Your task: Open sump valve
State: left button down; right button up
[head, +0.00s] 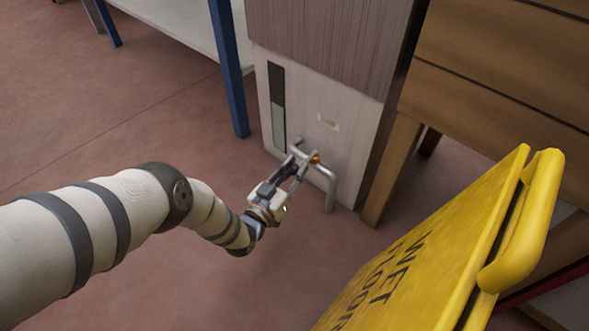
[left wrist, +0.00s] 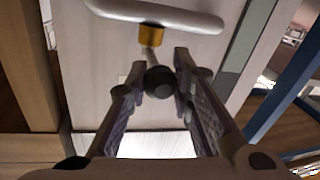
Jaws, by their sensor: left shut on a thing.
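The sump valve is on a pale bent pipe (head: 328,186) at the foot of the machine cabinet (head: 345,130). Its orange-brass collar (head: 315,158) shows beside my left gripper (head: 297,168). In the left wrist view, the pipe (left wrist: 170,14) runs across the top, with the brass collar (left wrist: 151,36) below it. A short lever with a dark round knob (left wrist: 159,82) comes from the collar toward the camera. My left gripper's fingers (left wrist: 158,92) stand on both sides of the knob, shut on the valve lever. My right gripper is not in view.
A yellow wet-floor sign (head: 440,250) stands close at the right front. A wooden crate or bench (head: 500,75) is right of the cabinet. A blue-legged table (head: 229,70) stands at the back left. The red floor (head: 110,120) at left is clear.

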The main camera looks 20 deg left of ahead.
aim_at(309, 160)
pick_arm(q)
jog(key=shift+s+d+n+g+y+b, duration=0.1)
jog(key=shift+d+n+g+y+b, duration=0.15)
jog(key=shift+d+n+y, duration=1)
jog(key=shift+s+d+n+g+y+b, duration=0.1)
jog(key=shift+d+n+g+y+b, duration=0.2)
jog(key=shift+n+y, duration=1.1)
jog(key=shift+d+n+g+y+b, duration=0.1)
jog(key=shift+d+n+y+b, duration=0.4)
jog(key=shift+y, duration=1.65)
jog(key=shift+d, duration=0.1)
jog(key=c, duration=1.4)
grip_release()
jog(key=v, duration=0.7)
jog(key=shift+s, duration=0.2)
jog(key=shift+d, duration=0.1)
